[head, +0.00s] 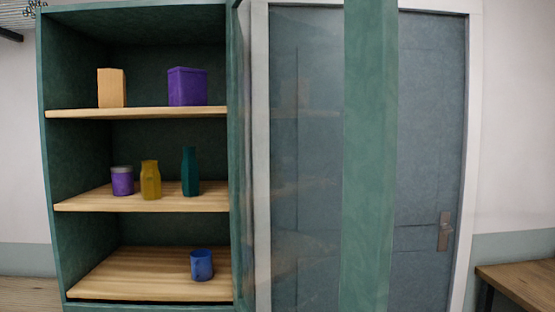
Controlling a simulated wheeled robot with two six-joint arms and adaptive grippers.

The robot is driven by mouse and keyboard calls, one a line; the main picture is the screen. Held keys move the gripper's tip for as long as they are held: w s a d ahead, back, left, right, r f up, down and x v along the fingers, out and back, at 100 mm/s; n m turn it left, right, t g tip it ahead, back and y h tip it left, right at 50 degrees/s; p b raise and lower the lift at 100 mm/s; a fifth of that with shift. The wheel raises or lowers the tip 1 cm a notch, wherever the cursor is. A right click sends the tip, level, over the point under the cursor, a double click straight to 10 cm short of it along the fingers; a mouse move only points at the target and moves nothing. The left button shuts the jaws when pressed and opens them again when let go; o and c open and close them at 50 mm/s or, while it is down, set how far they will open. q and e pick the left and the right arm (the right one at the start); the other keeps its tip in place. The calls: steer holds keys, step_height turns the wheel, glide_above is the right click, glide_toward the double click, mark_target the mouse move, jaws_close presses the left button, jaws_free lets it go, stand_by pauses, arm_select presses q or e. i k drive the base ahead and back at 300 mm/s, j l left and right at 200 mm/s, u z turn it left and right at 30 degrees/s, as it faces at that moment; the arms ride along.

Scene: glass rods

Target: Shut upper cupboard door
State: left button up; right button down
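The green cupboard (50,150) stands at the left with its front open, showing three wooden shelves. Its door, a glass panel in a green frame (370,160), stands open to the right of the cupboard. The door's hinge side meets the cupboard's right edge, and its wide green free edge is toward the middle right. The lower end of the door is cut off by the picture. I see no handle on it. Neither of my grippers is in view.
The shelves hold an orange box (111,88), a purple box (187,87), a purple jar (122,181), a yellow bottle (151,181), a teal bottle (190,172) and a blue mug (201,265). A grey-blue room door (430,120) is behind. A wooden table (520,283) stands at right.

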mark_target(371, 39)
steer(key=i+l+u, duration=0.3)
steer(key=l+u, duration=0.3)
steer(key=i+l+u, duration=0.1)
steer(key=l+u, duration=0.2)
steer(key=l, duration=0.25)
steer(key=l+u, duration=0.3)
steer(key=l, duration=0.15)
steer(key=i, duration=0.05)
